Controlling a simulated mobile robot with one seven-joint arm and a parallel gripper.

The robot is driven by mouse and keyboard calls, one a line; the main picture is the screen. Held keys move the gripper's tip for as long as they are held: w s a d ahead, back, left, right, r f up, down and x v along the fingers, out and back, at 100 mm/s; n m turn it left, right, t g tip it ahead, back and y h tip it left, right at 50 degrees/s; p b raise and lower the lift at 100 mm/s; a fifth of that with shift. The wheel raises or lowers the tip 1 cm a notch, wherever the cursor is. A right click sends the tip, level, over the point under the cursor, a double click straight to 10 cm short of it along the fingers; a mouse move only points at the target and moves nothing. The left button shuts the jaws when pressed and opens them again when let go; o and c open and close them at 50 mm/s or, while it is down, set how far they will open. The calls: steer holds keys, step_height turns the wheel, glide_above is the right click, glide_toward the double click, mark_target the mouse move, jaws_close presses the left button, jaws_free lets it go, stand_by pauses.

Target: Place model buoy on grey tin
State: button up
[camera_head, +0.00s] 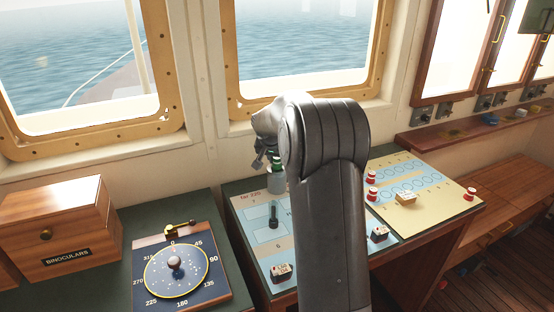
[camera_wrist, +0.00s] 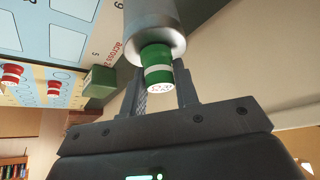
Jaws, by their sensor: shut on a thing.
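The model buoy (camera_wrist: 158,75) is green with a white band and a pale speckled end. My gripper (camera_wrist: 163,98) is shut on it, one finger on each side. The grey tin (camera_wrist: 155,22), a plain metallic cylinder, lies directly beyond the buoy in the wrist view. In the head view the green buoy (camera_head: 276,164) shows just above the grey tin (camera_head: 277,184), beside my dark arm. The buoy overlaps the tin's near end in the wrist view. I cannot tell whether they touch. My arm hides much of the gripper in the head view.
A dark green block (camera_wrist: 100,82) stands near the tin on the chart. Small labelled blocks (camera_head: 281,272) lie in front. A binoculars box (camera_head: 62,228) stands left.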

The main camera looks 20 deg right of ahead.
steer(key=o, duration=0.9)
steer(key=shift+f, duration=0.1)
steer(key=shift+o, duration=0.2)
steer(key=v, duration=1.2)
steer(key=s+a+r+n+y, duration=0.15)
steer(key=s+a, duration=0.25)
steer(key=s, duration=0.5)
steer(key=s+a+r+n, duration=0.25)
steer(key=s+a, duration=0.25)
steer(key=s, duration=0.4)
steer(key=s+a+f+n+y, duration=0.1)
steer(key=s+a+f+n, duration=0.1)
steer(key=s, duration=0.8)
steer(key=s+a+f+n+t+y, duration=0.1)
steer(key=s+a+f, duration=0.2)
steer(key=s, duration=0.7)
steer(key=shift+a+f+n, duration=0.35)
steer(key=shift+a+n, duration=0.05)
steer(key=shift+a, duration=0.2)
